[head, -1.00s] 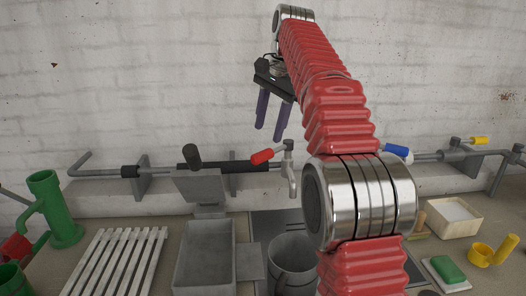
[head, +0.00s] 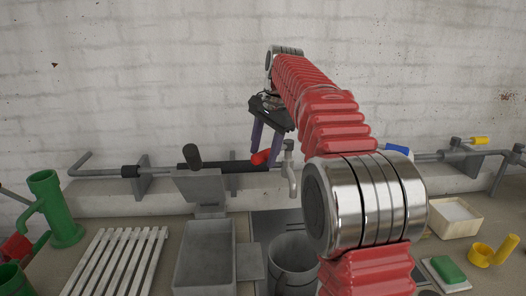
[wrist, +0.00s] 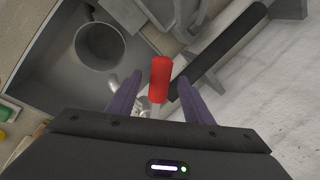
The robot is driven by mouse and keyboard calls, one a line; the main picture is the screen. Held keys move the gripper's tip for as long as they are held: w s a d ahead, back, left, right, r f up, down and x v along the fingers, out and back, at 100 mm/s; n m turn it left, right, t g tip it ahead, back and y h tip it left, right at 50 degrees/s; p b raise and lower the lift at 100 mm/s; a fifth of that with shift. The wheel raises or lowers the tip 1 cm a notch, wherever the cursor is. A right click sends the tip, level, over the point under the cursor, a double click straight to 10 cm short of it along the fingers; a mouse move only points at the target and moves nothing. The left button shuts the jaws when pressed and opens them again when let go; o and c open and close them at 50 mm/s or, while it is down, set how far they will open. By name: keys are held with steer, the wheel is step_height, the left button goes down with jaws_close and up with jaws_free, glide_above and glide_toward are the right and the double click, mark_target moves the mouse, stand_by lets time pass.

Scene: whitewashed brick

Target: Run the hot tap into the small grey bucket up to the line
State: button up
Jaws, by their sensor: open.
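The hot tap has a red lever handle (head: 261,157) on the wall pipe, with its grey spout (head: 291,178) pointing down. The small grey bucket (head: 293,262) stands below the spout in the sink, partly hidden by my arm. In the wrist view the bucket (wrist: 103,46) looks empty, and no water stream shows. My gripper (head: 266,153) is open above and around the red handle in the head view. In the wrist view the red handle (wrist: 160,80) lies between the two purple fingers, with a gap on each side. A fill line cannot be made out.
A blue-handled tap (head: 397,151) and a yellow one (head: 479,140) are to the right. A soap dish (head: 447,286) and a pale tray (head: 462,218) are at right.

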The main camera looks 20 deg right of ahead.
steer(key=shift+c, duration=0.5)
jaws_close()
steer(key=s+d+n, duration=0.2)
steer(key=n, duration=0.1)
steer(key=shift+s+f+y, duration=0.1)
steer(key=shift+s+y, duration=0.1)
steer(key=shift+y, duration=0.1)
steer(key=shift+w+a, duration=0.1)
steer(key=shift+a, duration=0.05)
